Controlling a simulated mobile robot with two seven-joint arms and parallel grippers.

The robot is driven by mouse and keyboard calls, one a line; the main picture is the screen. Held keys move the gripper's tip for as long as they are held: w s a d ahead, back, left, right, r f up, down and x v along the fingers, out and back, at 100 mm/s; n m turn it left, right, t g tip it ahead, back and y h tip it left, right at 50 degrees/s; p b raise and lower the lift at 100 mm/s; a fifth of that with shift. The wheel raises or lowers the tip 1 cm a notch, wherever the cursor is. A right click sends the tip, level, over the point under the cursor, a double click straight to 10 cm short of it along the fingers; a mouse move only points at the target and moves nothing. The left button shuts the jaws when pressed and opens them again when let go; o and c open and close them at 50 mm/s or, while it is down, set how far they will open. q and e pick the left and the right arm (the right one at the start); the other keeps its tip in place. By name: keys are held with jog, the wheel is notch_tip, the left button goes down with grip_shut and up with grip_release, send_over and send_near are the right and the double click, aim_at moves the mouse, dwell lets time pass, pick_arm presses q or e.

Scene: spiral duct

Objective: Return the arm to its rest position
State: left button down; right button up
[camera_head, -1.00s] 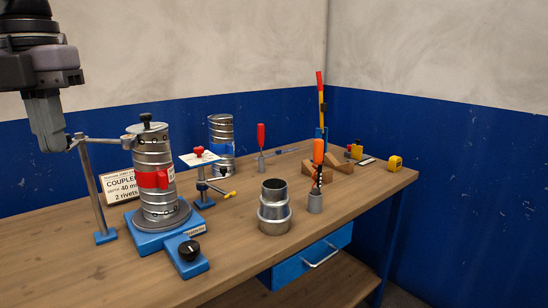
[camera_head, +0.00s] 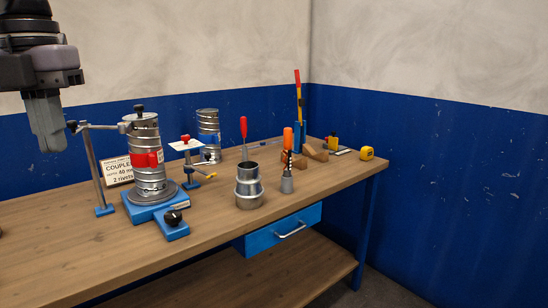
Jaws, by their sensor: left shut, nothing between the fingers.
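My left gripper (camera_head: 48,122) hangs at the upper left in the head view, pointing down. Its fingers are together with nothing between them. It shows in front of the blue wall, left of the duct stand and above the bench in the picture. The spiral duct (camera_head: 147,142) with a red clamp (camera_head: 147,160) stands upright on a blue base (camera_head: 155,211). A grey post with a side arm (camera_head: 94,160) reaches to the top of the duct. My right gripper is out of view.
The wooden bench (camera_head: 90,250) carries a metal coupler (camera_head: 248,187), an orange-handled tool in a cup (camera_head: 287,180), another duct (camera_head: 208,125), a small blue stand with a yellow handle (camera_head: 187,165), a sign (camera_head: 117,171) and a yellow tape measure (camera_head: 367,153).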

pick_arm(q)
jog(key=a+f+n+t+h, duration=0.35)
jog(key=a+f, duration=0.35)
jog(key=f, duration=0.3)
jog(key=a+f+n+t+h, duration=0.2)
jog(key=a+f+h, duration=0.3)
jog(key=a+f, duration=0.3)
jog(key=s+f+n+t+y, duration=0.15)
jog(key=f+n+t, duration=0.3)
jog(key=f, duration=0.55)
jog(key=s+f+n+t, duration=0.3)
jog(key=f+n, duration=0.3)
jog(key=f, duration=0.3)
jog(key=s+d+f+n+y, duration=0.25)
jog(key=d+f+n, duration=0.2)
jog(key=f, duration=0.25)
jog(key=s+d+f+n+y, duration=0.25)
jog(key=s+f+n, duration=0.2)
jog(key=f, duration=0.25)
jog(key=s+d+f+n+g, duration=0.1)
jog(key=s+d+f+n, duration=0.1)
jog(key=d, duration=0.7)
jog(key=s+d+f+n+g, duration=0.1)
jog(key=s+d+f+n, duration=0.1)
jog(key=d, duration=0.7)
jog(key=f+n, duration=0.1)
jog(key=n, duration=0.1)
jog(key=shift+s+d+f+n+g, duration=0.15)
jog(key=shift+s+d+n+g, duration=0.15)
jog(key=shift+s+d, duration=0.1)
